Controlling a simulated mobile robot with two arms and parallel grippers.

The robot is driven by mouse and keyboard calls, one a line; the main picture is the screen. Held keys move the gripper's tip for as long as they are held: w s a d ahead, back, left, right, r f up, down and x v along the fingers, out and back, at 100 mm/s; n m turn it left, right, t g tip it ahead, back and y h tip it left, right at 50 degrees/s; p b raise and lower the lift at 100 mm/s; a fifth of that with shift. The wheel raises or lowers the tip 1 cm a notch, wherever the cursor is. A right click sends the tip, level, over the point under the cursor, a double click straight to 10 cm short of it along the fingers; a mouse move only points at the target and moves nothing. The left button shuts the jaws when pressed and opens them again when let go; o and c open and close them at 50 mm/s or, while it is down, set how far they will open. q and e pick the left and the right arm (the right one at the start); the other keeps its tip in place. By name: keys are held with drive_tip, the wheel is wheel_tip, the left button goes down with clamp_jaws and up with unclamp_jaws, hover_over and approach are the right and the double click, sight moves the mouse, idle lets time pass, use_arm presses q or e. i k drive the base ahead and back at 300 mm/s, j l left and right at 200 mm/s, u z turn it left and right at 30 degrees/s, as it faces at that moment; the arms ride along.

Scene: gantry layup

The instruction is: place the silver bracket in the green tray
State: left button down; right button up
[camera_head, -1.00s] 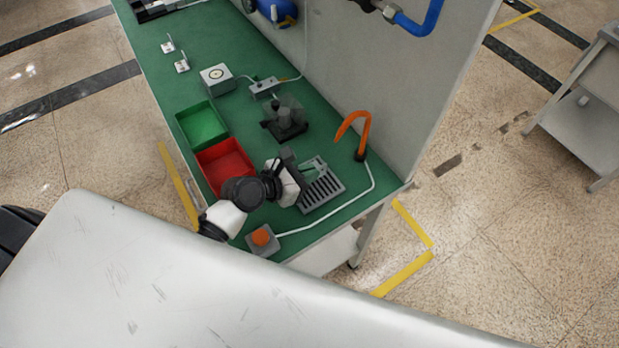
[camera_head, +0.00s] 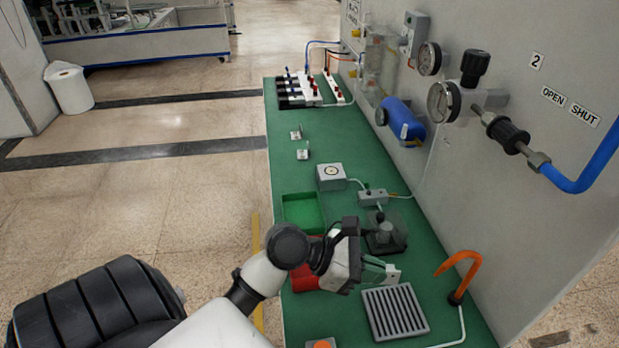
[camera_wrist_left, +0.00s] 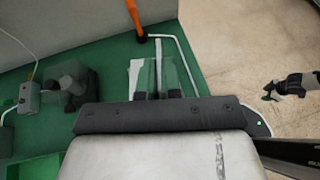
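The silver bracket (camera_head: 392,273) is a small pale piece at the fingertips of my left gripper (camera_head: 378,268). The fingers look closed on it, above the bench near the slotted grey rack. In the left wrist view the bracket (camera_wrist_left: 135,78) shows as a pale plate beside the greenish fingers (camera_wrist_left: 159,78), partly hidden by them. The green tray (camera_head: 303,211) lies on the bench, left of and beyond the gripper, and looks empty. My right gripper (camera_wrist_left: 270,92) shows small over the floor in the left wrist view; its finger state is unclear.
A red tray (camera_head: 304,278), partly behind my left arm, adjoins the green one. The slotted rack (camera_head: 396,312), orange hook (camera_head: 461,268) and dark stand (camera_head: 385,236) are near the gripper. Two small silver pieces (camera_head: 296,134) (camera_head: 302,154) lie farther back. The wall panel bounds the right.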

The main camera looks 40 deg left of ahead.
sight(303, 218)
drive_tip(key=k+j, duration=0.1)
drive_tip(key=j, duration=0.2)
drive_tip(key=k+j+z, duration=0.1)
drive_tip(key=j, duration=0.25)
drive_tip(key=k+j, duration=0.1)
drive_tip(key=j, duration=0.2)
drive_tip(key=i+j, duration=0.1)
drive_tip(key=j, duration=0.2)
drive_tip(key=i+j+z, duration=0.15)
drive_tip(key=j, duration=0.15)
drive_tip(key=k, duration=0.05)
